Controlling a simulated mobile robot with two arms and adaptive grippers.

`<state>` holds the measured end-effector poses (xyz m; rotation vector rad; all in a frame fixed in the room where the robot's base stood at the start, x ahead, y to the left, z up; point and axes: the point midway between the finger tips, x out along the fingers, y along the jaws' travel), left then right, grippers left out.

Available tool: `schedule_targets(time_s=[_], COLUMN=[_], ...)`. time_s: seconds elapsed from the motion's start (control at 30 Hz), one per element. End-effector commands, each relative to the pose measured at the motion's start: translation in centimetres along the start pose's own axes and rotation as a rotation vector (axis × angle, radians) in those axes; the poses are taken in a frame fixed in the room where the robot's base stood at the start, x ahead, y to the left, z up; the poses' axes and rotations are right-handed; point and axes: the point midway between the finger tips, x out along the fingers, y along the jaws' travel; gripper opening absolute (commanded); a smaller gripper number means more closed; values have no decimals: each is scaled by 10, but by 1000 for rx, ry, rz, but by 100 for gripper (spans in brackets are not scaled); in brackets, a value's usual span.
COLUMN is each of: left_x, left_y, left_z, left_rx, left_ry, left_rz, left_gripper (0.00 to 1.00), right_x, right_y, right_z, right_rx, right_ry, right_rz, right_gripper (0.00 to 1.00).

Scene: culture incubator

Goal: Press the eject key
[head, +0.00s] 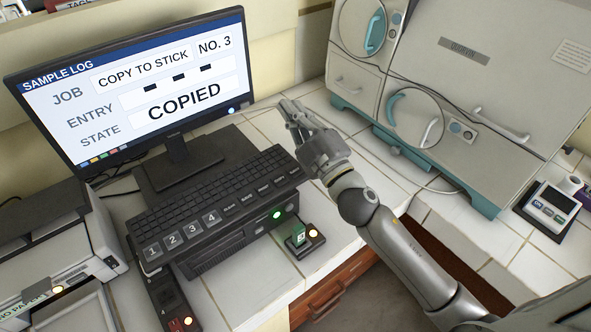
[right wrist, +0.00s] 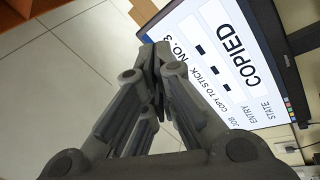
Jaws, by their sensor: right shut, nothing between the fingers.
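The keyboard (head: 205,185) lies on top of a dark computer case, with large keys 1 to 4 and a row of wider labelled keys (head: 258,190) along its front edge. Those small labels are too blurred to tell which one is the eject key. The monitor (head: 150,90) reads COPY TO STICK, NO. 3, COPIED, and shows in the right wrist view (right wrist: 215,65). My right gripper (head: 291,110) is shut and empty, raised beyond the keyboard's right end, apart from the keys. My left gripper is out of view.
A large beige incubator (head: 475,65) stands at the back right. A printer (head: 45,245) is at the left, and a black strip with a red key (head: 180,322) lies at the front.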

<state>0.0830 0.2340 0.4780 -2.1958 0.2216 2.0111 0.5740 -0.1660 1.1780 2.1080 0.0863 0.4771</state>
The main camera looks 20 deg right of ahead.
Motion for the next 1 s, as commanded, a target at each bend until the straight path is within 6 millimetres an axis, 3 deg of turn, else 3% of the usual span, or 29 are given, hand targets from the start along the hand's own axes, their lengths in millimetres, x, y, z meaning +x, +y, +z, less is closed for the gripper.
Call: schedule_targets(time_s=[0.13,0.3,0.5,0.67,0.83,1.0], left_x=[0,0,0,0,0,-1], left_y=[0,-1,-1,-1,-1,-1], left_z=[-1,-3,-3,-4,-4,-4], left_rx=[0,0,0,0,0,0], left_ry=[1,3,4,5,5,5], left_rz=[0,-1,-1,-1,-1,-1], left_gripper=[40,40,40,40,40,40], right_x=[21,29,28,24,18,11], right_y=[5,-8,-36,-57,-68,-63], right_z=[-43,-79,-90,-70,-26,20], right_rx=[-183,-401,-666,-877,-1081,-1218], right_ry=[238,483,722,857,934,945], right_rz=[-15,-85,-238,-417,-649,-859], right_gripper=[0,0,0,0,0,0])
